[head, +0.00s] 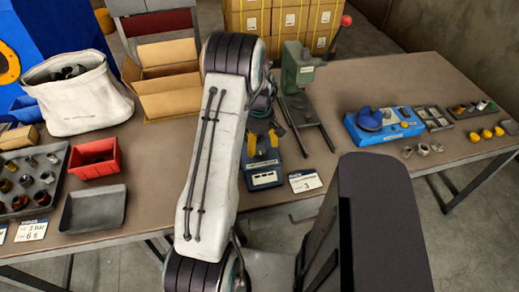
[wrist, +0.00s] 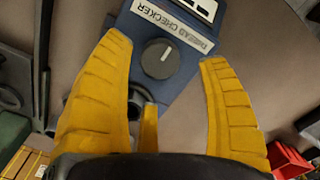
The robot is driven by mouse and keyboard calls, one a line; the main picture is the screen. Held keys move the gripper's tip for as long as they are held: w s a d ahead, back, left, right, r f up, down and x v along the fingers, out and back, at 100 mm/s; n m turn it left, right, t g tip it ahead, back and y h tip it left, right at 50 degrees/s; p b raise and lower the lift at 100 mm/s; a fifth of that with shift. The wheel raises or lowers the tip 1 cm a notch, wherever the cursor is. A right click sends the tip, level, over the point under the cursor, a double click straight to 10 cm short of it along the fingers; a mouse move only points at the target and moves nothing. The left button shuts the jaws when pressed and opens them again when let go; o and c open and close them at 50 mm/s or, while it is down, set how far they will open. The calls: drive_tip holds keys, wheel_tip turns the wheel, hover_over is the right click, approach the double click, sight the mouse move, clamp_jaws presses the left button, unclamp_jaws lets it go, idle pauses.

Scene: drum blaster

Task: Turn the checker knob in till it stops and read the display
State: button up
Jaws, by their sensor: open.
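A white-framed panel (wrist: 204,7), perhaps the display, is cut off by the top edge, so no reading can be made out. My gripper (wrist: 165,52) is open, its yellow fingers either side of the knob. In the head view the checker (head: 264,178) stands at the table's front edge, partly hidden by my gripper (head: 262,148).
A card marked 1 (head: 305,181) stands right of the checker. A green press (head: 297,68) with a red-knobbed lever stands behind. A blue device (head: 383,125) is further right. A red bin (head: 95,158), grey trays and an open carton (head: 168,98) are left.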

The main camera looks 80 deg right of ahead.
sight(260, 150)
drive_tip(key=shift+f, duration=2)
drive_tip(key=shift+c, duration=0.4)
drive_tip(key=c, duration=1.1)
drive_tip(key=shift+c, duration=0.3)
